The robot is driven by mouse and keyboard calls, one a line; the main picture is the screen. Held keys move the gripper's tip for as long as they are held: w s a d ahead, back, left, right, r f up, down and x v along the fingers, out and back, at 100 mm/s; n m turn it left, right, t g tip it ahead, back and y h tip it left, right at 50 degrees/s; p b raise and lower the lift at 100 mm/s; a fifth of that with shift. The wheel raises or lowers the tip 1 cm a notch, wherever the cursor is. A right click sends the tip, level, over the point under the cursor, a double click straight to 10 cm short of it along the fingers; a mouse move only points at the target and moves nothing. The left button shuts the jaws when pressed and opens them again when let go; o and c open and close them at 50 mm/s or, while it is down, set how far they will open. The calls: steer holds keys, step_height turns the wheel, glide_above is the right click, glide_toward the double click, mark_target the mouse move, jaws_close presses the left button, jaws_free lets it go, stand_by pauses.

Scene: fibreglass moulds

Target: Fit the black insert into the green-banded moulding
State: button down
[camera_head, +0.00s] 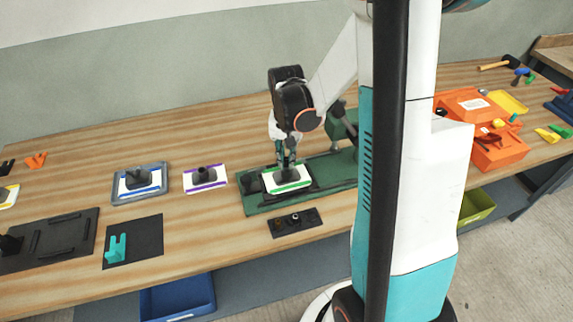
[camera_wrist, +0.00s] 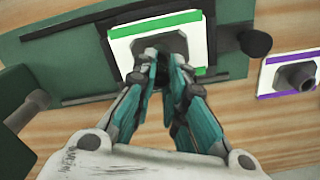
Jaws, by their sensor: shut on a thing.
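The green-banded moulding (camera_head: 301,187) is a white plate with green bands and a dark raised middle. It lies on a green fixture (camera_head: 335,167), inside black rails. In the wrist view the moulding (camera_wrist: 120,50) is at the top centre, its dark middle partly behind the fingers. My gripper (camera_head: 287,166) is right above the moulding's middle, pointing down. In the wrist view my gripper (camera_wrist: 163,62) has its teal fingers close together at the dark middle. It is shut on the black insert, which the fingertips hide. I cannot tell how far the insert sits in the moulding.
A purple-banded moulding (camera_head: 217,183) and a blue-banded one in a tray (camera_head: 163,184) lie to the left. A small black holder (camera_head: 308,218) with small round parts lies in front of the fixture. Orange bins (camera_head: 499,155) stand at the right. A black knob (camera_wrist: 255,42) stands beside the moulding.

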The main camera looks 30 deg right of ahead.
mark_target(286, 159)
step_height(286, 159, down, 3)
steer(key=shift+w+r+b, duration=0.1)
steer(key=shift+r+b, duration=0.05)
steer(key=shift+b, duration=0.2)
steer(key=c, duration=1.6)
jaws_free()
steer(key=shift+c, duration=0.2)
step_height(286, 159, up, 12)
steer(key=p, duration=0.3)
